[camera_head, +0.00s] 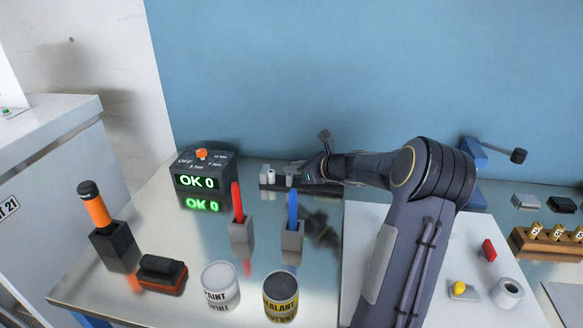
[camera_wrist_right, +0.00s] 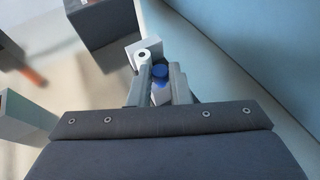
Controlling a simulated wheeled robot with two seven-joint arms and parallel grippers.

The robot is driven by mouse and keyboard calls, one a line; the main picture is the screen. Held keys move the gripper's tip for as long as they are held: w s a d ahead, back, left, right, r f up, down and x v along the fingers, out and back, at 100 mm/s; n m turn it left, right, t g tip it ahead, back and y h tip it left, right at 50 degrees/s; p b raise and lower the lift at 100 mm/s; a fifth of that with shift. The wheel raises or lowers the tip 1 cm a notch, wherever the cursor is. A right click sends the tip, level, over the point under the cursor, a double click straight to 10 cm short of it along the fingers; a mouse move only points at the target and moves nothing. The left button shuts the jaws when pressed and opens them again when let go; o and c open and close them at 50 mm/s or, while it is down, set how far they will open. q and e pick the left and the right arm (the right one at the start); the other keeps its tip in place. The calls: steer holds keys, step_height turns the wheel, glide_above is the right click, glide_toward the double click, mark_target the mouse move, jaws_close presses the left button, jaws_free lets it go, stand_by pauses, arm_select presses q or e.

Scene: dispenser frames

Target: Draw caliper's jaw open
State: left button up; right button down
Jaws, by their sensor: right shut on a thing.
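The caliper (camera_head: 265,175) is a small grey-white piece on a dark base at the back of the table, in the middle of the head view. In the right wrist view its white end (camera_wrist_right: 131,48) stands beside a white cylinder with a dark hole (camera_wrist_right: 143,56). My right gripper (camera_head: 291,174) reaches it from the right. In the right wrist view the right gripper (camera_wrist_right: 160,80) is shut on a white part with a blue top (camera_wrist_right: 160,71), which looks like the caliper's sliding jaw. The fingers hide much of this part. My left gripper is not in view.
A dispenser box reading "OK 0" (camera_head: 203,182) stands left of the caliper. Red (camera_head: 237,203) and blue (camera_head: 292,208) handled tools stand in grey holders in front. Paint (camera_head: 220,288) and sealant (camera_head: 281,297) cans are nearer. The blue wall (camera_head: 350,70) rises close behind.

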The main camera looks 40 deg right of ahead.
steer(key=c, duration=1.3)
jaws_free()
steer(key=shift+s+d, duration=0.1)
steer(key=shift+s, duration=0.05)
steer(key=v, duration=0.8)
steer(key=shift+b, duration=0.3)
